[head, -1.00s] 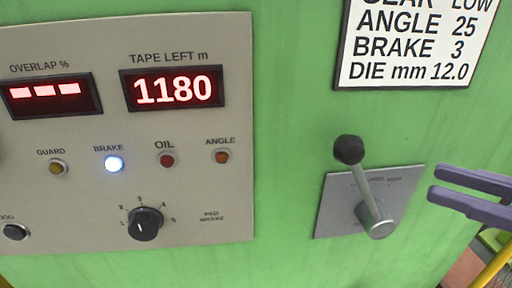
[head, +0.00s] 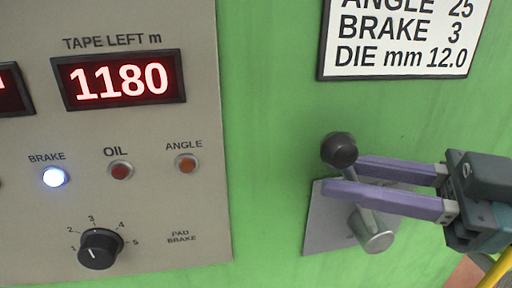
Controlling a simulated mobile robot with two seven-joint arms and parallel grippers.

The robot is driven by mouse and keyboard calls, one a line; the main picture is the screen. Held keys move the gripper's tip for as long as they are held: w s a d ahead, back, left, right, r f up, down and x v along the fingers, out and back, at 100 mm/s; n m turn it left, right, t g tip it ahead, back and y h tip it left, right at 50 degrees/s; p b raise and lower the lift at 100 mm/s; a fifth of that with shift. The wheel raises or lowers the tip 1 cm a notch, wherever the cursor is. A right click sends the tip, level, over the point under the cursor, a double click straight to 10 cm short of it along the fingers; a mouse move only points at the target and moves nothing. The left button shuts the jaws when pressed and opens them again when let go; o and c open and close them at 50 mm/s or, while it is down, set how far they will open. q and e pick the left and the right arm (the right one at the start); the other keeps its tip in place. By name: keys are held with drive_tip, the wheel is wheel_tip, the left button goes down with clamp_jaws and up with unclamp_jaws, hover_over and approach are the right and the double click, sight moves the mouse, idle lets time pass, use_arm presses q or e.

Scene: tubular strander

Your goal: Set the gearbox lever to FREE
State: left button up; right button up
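The gearbox lever has a black ball knob (head: 339,150) and a grey shaft that leans up and to the left from its round metal hub (head: 374,234). It is mounted on a grey plate (head: 323,232) on the green panel; the plate's position labels are covered or unreadable. My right gripper (head: 342,175) comes in from the right, with its two purple fingers apart just below the knob. The lower finger crosses in front of the shaft, and the upper finger's tip is beside it. I cannot tell whether either touches. My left gripper is not in view.
A beige control panel (head: 205,120) at left carries a lit 1180 display (head: 120,80), a lit BRAKE lamp (head: 55,177) and a black rotary knob (head: 100,249). A white specification plate (head: 400,65) is above the lever. A yellow rail (head: 497,270) shows at lower right.

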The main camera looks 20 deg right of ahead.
drive_tip(key=shift+w+a, duration=0.2)
drive_tip(key=shift+w, duration=0.05)
drive_tip(key=shift+c, duration=0.4)
clamp_jaws()
idle(0.9)
